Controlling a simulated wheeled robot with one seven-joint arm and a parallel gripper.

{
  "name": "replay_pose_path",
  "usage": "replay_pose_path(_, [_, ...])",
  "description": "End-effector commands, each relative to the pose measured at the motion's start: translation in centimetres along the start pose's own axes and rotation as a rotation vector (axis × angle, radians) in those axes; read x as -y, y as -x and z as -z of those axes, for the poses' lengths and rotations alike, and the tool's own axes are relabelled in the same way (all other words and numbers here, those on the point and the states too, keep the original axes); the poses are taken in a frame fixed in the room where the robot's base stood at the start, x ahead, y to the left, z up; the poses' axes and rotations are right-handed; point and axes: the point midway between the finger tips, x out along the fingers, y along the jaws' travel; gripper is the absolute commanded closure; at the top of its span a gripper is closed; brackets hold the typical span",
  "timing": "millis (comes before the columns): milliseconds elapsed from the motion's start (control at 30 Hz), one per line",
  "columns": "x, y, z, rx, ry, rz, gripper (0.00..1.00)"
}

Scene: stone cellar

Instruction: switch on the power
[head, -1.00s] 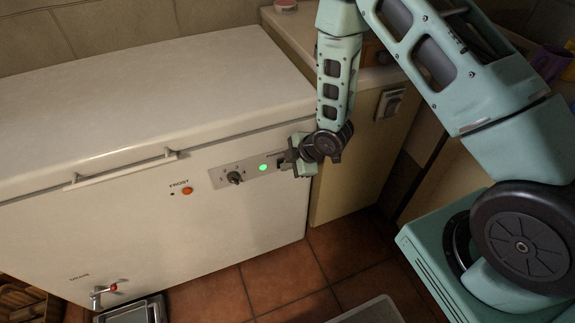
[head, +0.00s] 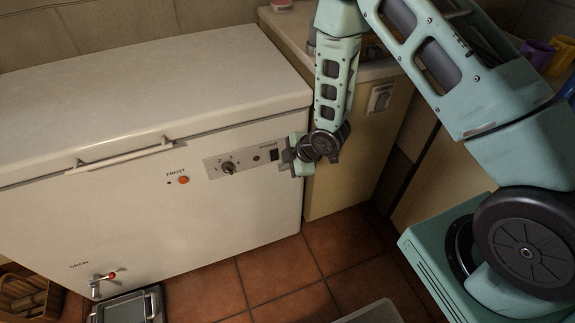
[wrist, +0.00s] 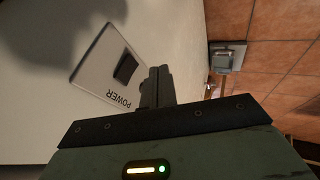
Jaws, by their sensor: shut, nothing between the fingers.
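My gripper (head: 286,156) is just right of the switch, in front of the freezer. In the wrist view its fingers (wrist: 157,88) are shut and empty beside the rocker, seemingly apart from it.
Left of the lamp is a dial (head: 229,168), then a lit-looking orange FROST lamp (head: 184,180). A drain tap (head: 102,280) sticks out low at the left. A wall switch (head: 380,98) is on the cabinet side to the right. Tiled floor in front is mostly clear.

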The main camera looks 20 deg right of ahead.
Motion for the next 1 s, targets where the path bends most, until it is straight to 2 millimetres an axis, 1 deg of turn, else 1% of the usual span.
replay_pose_path(33, [-0.1, 0.8, 0.0, 0.000, 0.000, -0.003, 1.00])
replay_pose_path(267, [0.3, 3.5, -0.1, 0.002, -0.001, -0.001, 1.00])
replay_pose_path(600, [0.8, 8.5, -0.3, 0.001, -0.001, -0.002, 1.00])
replay_pose_path(700, [1.0, 9.4, -0.3, 0.001, 0.000, -0.001, 1.00])
replay_pose_path(800, [1.0, 9.8, -0.3, 0.001, 0.000, -0.001, 1.00])
replay_pose_path(1000, [1.1, 9.9, -0.3, 0.001, 0.000, 0.000, 1.00])
